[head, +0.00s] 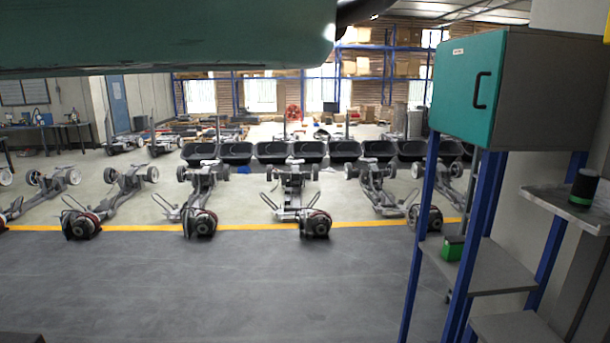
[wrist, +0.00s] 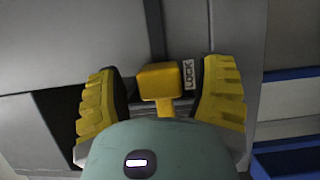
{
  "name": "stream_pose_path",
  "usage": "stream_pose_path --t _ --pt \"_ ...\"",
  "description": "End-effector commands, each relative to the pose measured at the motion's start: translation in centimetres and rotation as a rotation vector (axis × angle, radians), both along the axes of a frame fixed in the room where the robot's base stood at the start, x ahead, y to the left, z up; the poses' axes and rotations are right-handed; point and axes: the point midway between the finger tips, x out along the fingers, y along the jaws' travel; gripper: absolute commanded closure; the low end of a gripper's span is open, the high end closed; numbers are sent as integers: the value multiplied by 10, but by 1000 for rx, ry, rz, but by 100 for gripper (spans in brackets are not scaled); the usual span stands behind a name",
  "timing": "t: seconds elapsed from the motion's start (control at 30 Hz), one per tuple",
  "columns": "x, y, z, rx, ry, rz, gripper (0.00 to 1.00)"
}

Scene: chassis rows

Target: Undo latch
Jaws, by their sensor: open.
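In the wrist view a yellow latch handle (wrist: 160,81), a block on a short stem, sits on a grey surface. A small white label reading LOCK (wrist: 188,73) is just right of it. My gripper (wrist: 162,92) is open, with one ridged yellow finger on each side of the handle. Gaps show on both sides, so neither finger appears to touch it. My gripper's teal body hides the lower end of the stem. How deep the handle lies between the fingers I cannot tell. The latch and gripper cannot be made out in the head view.
The dark floor (head: 230,285) in front is clear.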

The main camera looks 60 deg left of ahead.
Motion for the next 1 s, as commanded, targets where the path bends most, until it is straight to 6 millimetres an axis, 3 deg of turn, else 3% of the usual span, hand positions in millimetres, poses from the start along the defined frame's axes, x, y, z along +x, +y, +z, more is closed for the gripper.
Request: stream_pose_path --t 0.27,0.9,1.0 --pt "1 1 0 0 0 2 29" --pt "0 0 0 0 0 -1 95" --pt "0 0 0 1 1 -1 100"
